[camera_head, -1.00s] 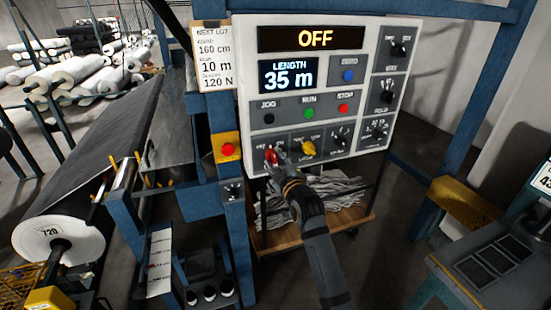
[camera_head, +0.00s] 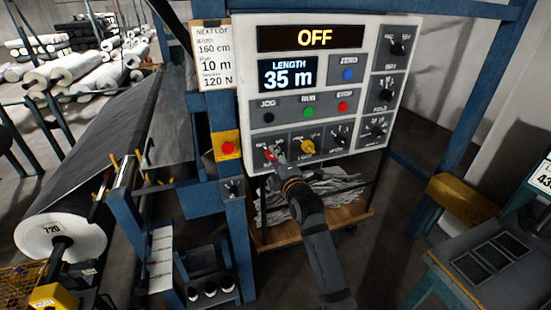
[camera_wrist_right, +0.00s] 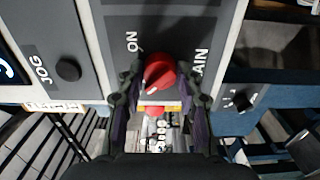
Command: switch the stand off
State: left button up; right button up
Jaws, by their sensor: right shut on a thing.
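The control panel (camera_head: 350,65) hangs on the blue frame. The red main switch (camera_head: 271,154) is a rotary knob at the panel's lower left; in the right wrist view the red knob (camera_wrist_right: 158,74) shows beside the labels ON and, partly covered, MAIN. My right gripper (camera_head: 277,158) reaches up to it from below. In the wrist view my right gripper (camera_wrist_right: 160,88) has its two fingers on either side of the red knob, shut on it. My left gripper is not in view.
Beside the red knob are a yellow knob (camera_head: 307,147) and a black dial (camera_head: 339,139). Green (camera_head: 308,112) and red (camera_head: 343,107) buttons sit above. A red button on a yellow box (camera_head: 228,148) is to the left. A wooden shelf (camera_head: 325,226) stands below.

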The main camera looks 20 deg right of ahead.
dwell(0.3)
jog(key=o, duration=1.2)
jog(key=s, duration=1.2)
jog(key=shift+d, duration=0.15)
